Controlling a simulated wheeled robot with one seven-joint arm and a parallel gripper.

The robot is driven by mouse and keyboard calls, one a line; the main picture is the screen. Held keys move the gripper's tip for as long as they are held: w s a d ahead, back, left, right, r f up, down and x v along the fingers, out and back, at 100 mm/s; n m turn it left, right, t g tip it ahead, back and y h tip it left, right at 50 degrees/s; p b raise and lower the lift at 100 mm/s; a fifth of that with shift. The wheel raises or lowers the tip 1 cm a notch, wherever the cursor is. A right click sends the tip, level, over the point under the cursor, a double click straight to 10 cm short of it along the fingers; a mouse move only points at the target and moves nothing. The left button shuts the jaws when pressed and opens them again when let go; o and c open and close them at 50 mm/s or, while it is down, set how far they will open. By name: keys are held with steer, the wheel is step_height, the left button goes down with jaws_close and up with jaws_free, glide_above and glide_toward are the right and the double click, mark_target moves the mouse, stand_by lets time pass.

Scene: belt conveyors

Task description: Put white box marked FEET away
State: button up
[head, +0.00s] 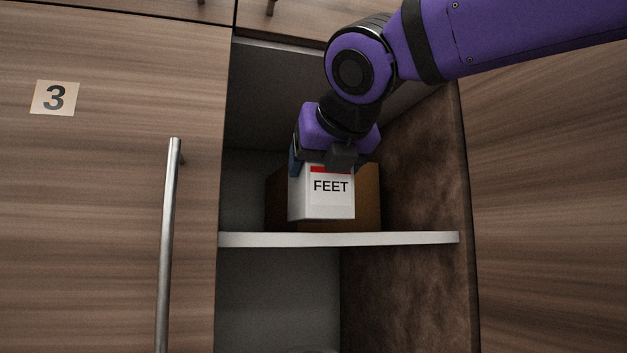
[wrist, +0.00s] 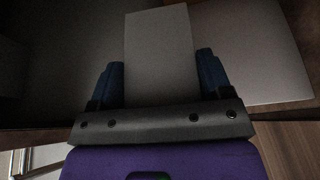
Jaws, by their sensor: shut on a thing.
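The white box marked FEET (head: 322,200) has a red stripe near its top and hangs upright in my gripper. My gripper (head: 322,165) reaches down into an open cabinet and is shut on the top of the box. In the head view the box is in front of a brown box and a little above the front of the shelf (head: 340,239). In the wrist view the pale top of the white box (wrist: 160,55) lies between the two blue fingers of my gripper (wrist: 165,80). Whether its base touches the shelf I cannot tell.
A brown box (head: 368,195) stands on the shelf behind the white box. A closed door marked 3 (head: 110,200) with a metal handle (head: 168,245) is on the left. A wooden panel (head: 550,200) is on the right. Shelf room shows left of the boxes and at the right.

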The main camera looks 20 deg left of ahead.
steer(key=shift+w+a, duration=0.6)
steer(key=shift+w, duration=0.35)
steer(key=shift+w+a, duration=0.6)
steer(key=shift+w, duration=0.3)
steer(key=shift+w+a+f, duration=0.1)
steer(key=shift+f, duration=0.65)
steer(key=o, duration=1.1)
steer(key=shift+f, duration=0.1)
steer(key=v, duration=1.2)
